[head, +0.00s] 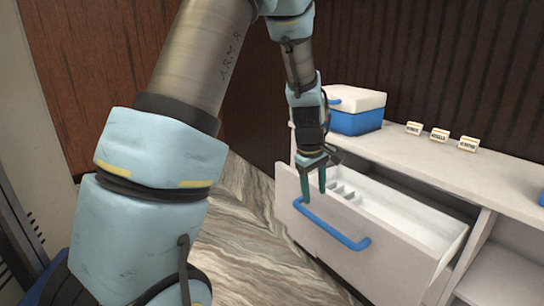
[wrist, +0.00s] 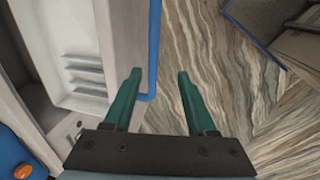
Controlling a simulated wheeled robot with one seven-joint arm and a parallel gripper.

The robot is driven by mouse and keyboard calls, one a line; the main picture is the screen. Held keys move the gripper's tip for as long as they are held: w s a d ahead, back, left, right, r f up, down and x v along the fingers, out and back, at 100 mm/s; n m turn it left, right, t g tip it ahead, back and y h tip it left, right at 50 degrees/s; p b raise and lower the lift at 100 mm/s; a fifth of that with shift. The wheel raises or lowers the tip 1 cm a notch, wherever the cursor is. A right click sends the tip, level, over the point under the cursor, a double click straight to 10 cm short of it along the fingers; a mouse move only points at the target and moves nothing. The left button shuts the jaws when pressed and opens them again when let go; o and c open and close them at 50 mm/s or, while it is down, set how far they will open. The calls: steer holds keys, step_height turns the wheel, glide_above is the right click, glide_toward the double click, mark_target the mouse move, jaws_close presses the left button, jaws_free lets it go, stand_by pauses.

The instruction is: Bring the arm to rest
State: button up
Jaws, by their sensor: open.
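My gripper (head: 314,188) hangs pointing down at the left end of the open drawer in the head view. Its two green fingers are apart with nothing between them. In the wrist view my gripper (wrist: 158,85) shows the fingers spread, with the striped floor beyond them. The white drawer (head: 370,249) is pulled out of the counter, and its blue handle (head: 330,226) is on the front face. The handle also shows in the wrist view (wrist: 153,45), close to the left finger. I cannot tell whether the gripper touches the drawer.
A blue box with a white lid (head: 357,108) stands on the white counter (head: 400,154). Several small label cards (head: 439,135) stand to its right. Dark wood panelling (head: 440,60) rises behind. The striped floor (head: 262,255) is clear left of the drawer.

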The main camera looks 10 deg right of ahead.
steer(key=s+a+r+m, duration=0.2)
steer(key=s+a, duration=0.1)
steer(key=a, duration=0.5)
steer(key=s+a+r+m+y+p, duration=0.1)
steer(key=s+a, duration=0.3)
steer(key=a, duration=0.5)
steer(key=s+a+r+m+p, duration=0.1)
steer(key=s+a+r+m, duration=0.2)
steer(key=a, duration=0.6)
steer(key=shift+s+r+m+y, duration=0.15)
steer(key=shift+r+m+y, duration=0.05)
steer(key=shift+m+y, duration=0.1)
